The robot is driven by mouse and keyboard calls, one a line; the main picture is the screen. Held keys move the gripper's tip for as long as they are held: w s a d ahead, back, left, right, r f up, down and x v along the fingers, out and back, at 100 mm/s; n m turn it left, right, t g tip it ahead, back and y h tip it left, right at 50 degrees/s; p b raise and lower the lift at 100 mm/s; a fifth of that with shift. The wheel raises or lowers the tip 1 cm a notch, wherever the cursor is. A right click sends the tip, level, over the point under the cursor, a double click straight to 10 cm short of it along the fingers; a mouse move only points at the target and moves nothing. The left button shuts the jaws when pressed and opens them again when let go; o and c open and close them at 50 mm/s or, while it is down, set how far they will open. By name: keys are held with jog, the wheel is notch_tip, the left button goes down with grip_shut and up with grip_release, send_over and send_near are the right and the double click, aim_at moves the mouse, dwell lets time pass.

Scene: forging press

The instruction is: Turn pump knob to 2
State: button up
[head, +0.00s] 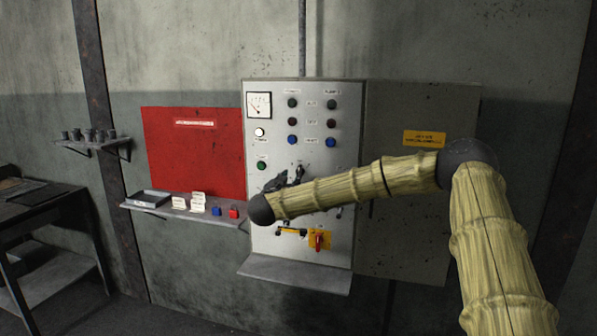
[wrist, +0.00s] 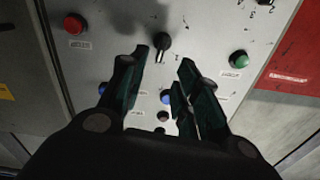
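A grey control panel (head: 302,110) hangs on the wall in the head view. My gripper (head: 288,178) is at its middle, and my arm hides part of the panel's lower half. In the wrist view my gripper (wrist: 165,57) is open and empty. A black knob (wrist: 163,42) shows in the gap between its fingertips, with space on both sides; contact is not visible. Another dark knob (wrist: 262,3), with numerals 2 and 3 beside it, is cut off at the top right edge. I cannot read which is the pump knob, nor the nearer knob's setting.
A green button (wrist: 239,60) and a red button (wrist: 74,24) flank the nearer knob. A red-handled switch (head: 319,240) is low on the panel, above a grey ledge (head: 295,274). A shelf (head: 185,211) with small blocks stands left. A grey cabinet (head: 410,230) adjoins right.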

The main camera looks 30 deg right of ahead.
jog(key=p+x, duration=0.3)
jog(key=x, duration=0.7)
jog(key=shift+a+f, duration=0.1)
grip_shut()
